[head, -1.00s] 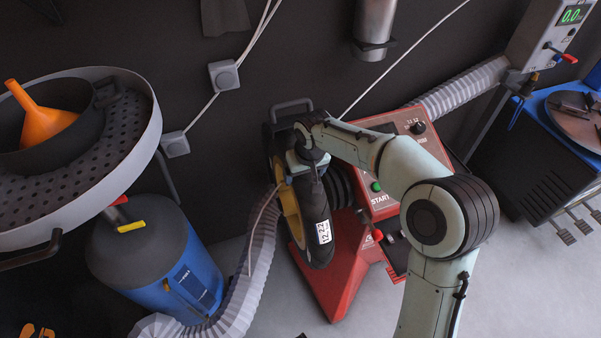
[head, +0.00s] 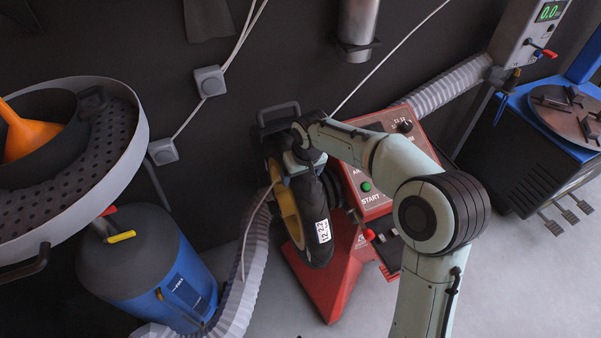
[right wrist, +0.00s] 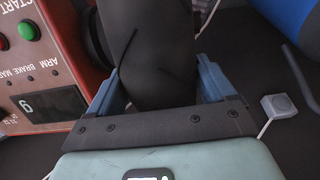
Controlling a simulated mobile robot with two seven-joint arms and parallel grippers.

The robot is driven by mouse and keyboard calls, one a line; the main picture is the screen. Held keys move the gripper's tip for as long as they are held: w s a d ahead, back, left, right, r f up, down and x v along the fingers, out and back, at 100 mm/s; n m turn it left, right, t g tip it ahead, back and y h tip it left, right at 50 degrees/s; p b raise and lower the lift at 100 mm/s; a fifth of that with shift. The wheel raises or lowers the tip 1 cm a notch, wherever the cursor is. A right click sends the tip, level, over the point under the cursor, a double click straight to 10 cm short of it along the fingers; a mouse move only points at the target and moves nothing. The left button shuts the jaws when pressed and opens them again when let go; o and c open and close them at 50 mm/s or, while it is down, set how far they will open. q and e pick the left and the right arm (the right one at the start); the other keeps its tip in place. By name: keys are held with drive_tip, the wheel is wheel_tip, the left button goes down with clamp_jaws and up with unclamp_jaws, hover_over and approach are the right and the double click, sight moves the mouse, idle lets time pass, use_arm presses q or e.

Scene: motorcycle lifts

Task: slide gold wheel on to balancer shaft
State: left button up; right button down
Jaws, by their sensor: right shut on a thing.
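The gold wheel has a black tyre (head: 318,232) with a white label and a gold rim (head: 286,208). It hangs upright at the left side of the red balancer (head: 333,282). My right gripper (head: 302,158) is shut on the top of the tyre. In the right wrist view, the tyre (right wrist: 145,50) sits between its blue fingers. Dark ribbed round parts of the balancer (head: 335,187) show just right of the tyre. The wheel's hub and the shaft are hidden by tyre and gripper, so I cannot tell whether the shaft is inside the hub. My left gripper is out of view.
A pale ribbed hose (head: 248,270) runs close left of the wheel. A blue drum (head: 150,265) and a round grey basin (head: 120,150) with an orange funnel (head: 30,135) stand further left. The balancer's control panel (head: 385,165) is near my right arm. Grey floor is clear at front right.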

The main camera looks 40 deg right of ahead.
drive_tip(key=shift+d+r, duration=0.4)
drive_tip(key=shift+d, duration=0.25)
idle(1.0)
unclamp_jaws()
drive_tip(key=shift+s+f, duration=0.35)
drive_tip(key=shift+f, duration=0.15)
drive_tip(key=shift+a+r, duration=0.1)
drive_tip(key=shift+r, duration=0.3)
drive_tip(key=p+v, duration=0.2)
drive_tip(key=v, duration=1.1)
drive_tip(key=shift+r, duration=0.2)
drive_tip(key=shift+w, duration=0.15)
